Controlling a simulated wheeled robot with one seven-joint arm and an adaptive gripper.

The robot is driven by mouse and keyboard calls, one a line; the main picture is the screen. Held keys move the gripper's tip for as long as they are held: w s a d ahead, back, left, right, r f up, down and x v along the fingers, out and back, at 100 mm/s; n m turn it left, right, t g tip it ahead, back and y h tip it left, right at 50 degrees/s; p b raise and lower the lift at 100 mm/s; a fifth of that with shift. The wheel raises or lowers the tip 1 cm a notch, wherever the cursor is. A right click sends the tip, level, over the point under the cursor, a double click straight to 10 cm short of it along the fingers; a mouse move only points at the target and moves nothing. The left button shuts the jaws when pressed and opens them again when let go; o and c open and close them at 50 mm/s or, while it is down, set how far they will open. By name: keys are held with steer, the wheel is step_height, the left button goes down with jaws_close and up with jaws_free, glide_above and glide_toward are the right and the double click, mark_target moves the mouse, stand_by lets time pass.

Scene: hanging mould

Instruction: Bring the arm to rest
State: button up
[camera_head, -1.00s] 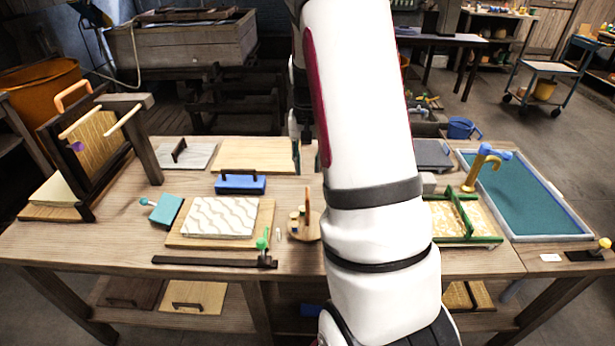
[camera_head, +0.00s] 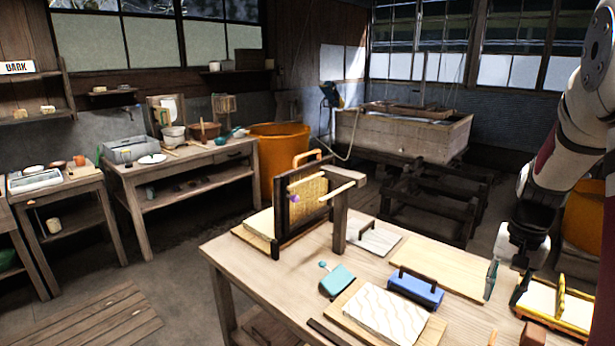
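My arm comes down from the right edge in the head view. My gripper (camera_head: 506,282) hangs over the right part of the wooden workbench (camera_head: 265,268). Its two fingers point down and look spread apart, with nothing seen between them. Whether the fingertips touch the bench top cannot be told. The hanging mould frame (camera_head: 308,201) stands upright at the bench's left end, well apart from my gripper.
A blue block with a handle (camera_head: 416,288), a patterned white slab (camera_head: 384,314) and a teal block (camera_head: 338,281) lie left of my gripper. A yellow-framed tray (camera_head: 559,305) is close on its right. A wooden vat (camera_head: 402,133) stands behind.

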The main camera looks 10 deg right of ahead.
steer(key=s+a+r+n+t, duration=0.1)
steer(key=s+a+r+n, duration=0.1)
steer(key=a+r, duration=0.45)
steer(key=s+a+r+n+t, duration=0.1)
steer(key=s+a+r+n, duration=0.1)
steer(key=a+r, duration=0.45)
steer(key=s+a+r+n+t, duration=0.2)
steer(key=s+a+n, duration=0.3)
steer(key=s+a, duration=0.7)
steer(key=shift+s+a+r+t, duration=0.4)
steer(key=shift+a+r, duration=0.05)
steer(key=shift+a, duration=0.5)
